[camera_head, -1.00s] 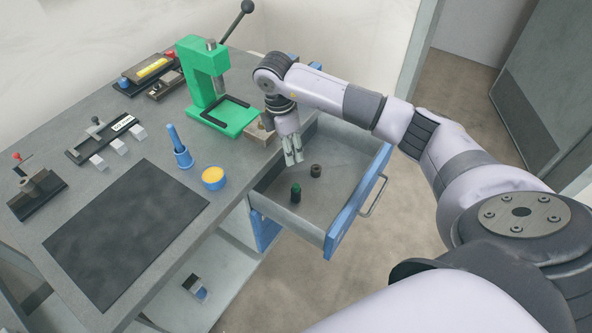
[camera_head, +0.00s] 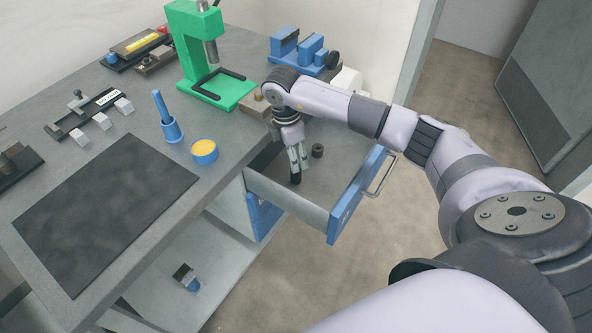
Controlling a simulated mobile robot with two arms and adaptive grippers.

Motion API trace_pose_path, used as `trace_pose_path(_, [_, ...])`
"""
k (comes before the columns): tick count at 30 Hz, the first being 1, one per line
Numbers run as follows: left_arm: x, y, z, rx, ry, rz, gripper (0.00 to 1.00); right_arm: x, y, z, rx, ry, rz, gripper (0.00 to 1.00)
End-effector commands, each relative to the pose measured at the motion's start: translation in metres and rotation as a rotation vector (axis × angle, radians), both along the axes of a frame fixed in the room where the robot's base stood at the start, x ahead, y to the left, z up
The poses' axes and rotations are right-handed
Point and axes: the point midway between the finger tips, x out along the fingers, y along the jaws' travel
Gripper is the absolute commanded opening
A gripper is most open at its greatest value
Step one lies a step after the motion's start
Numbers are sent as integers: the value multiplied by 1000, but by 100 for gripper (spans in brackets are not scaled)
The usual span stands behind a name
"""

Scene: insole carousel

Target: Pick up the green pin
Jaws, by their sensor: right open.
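The green pin (camera_head: 295,179) stands upright in the open drawer (camera_head: 295,200). Its dark lower body shows, while its green top is mostly hidden by the fingers. My right gripper (camera_head: 299,160) points down into the drawer with its fingers at the top of the pin. It is open; I cannot tell whether the fingers touch the pin. My left gripper is out of view.
A small dark ring-shaped part (camera_head: 317,151) lies in the drawer just right of the gripper. A green press (camera_head: 205,55), yellow-topped cup (camera_head: 205,151) and black mat (camera_head: 105,210) are on the bench.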

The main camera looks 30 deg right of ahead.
Motion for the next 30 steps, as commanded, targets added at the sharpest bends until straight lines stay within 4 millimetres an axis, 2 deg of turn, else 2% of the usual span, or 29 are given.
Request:
trace_pose_path(1, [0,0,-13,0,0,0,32,-1,0,-15,-1,1,0,41])
trace_pose_path(4, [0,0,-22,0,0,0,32,-1,-2,-25,0,0,-1,41])
trace_pose_path(13, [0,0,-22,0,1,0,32,-1,-3,-27,0,-1,-1,41])
trace_pose_path(30, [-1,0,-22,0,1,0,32,-1,-3,-27,0,-1,0,4])
